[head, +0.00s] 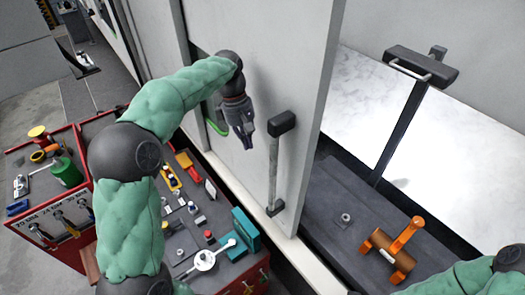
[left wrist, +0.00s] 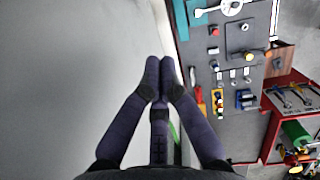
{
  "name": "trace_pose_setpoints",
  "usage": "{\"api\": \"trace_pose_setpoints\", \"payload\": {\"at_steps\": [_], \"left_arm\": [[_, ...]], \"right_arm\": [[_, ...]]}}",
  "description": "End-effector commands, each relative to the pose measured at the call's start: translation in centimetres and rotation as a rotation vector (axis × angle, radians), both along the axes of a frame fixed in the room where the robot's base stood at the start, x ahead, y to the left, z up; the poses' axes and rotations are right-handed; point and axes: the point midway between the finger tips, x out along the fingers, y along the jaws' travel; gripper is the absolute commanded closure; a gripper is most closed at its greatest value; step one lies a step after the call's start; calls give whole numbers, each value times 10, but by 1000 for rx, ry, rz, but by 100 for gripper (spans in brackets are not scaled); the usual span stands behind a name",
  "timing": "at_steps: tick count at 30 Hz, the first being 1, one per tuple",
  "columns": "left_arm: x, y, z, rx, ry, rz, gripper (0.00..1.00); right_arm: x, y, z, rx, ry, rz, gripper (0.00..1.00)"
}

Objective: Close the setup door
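The setup door appears to be the large grey sliding panel (head: 285,60) in the middle of the head view. It carries an upright bar handle (head: 274,165) with black ends near its right edge. The machine stands open to the right of that edge. My left gripper (head: 247,140) is in front of the panel, to the left of the handle and apart from it. In the left wrist view its fingertips (left wrist: 160,76) are together with nothing between them, beside the plain grey panel (left wrist: 70,70). My right gripper is out of view; only part of that arm shows at lower right.
A red tool cart (head: 60,245) with a grey top full of tools stands below my left arm. Inside the opening are a dark bed, an orange-handled brown cylinder (head: 391,253) and a black-handled bar (head: 405,120). A pale sill (head: 250,215) runs under the panel.

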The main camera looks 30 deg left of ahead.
Motion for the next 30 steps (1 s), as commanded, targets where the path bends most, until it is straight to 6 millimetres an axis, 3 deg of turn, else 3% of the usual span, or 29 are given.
{"api": "trace_pose_setpoints", "payload": {"at_steps": [17,24,30], "left_arm": [[-6,-24,-94,-1,3,-2,100],[-11,-55,-91,0,-1,-4,100],[-13,-62,-92,-1,1,-1,100]], "right_arm": [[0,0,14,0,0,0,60],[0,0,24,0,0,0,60],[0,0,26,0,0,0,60]]}}
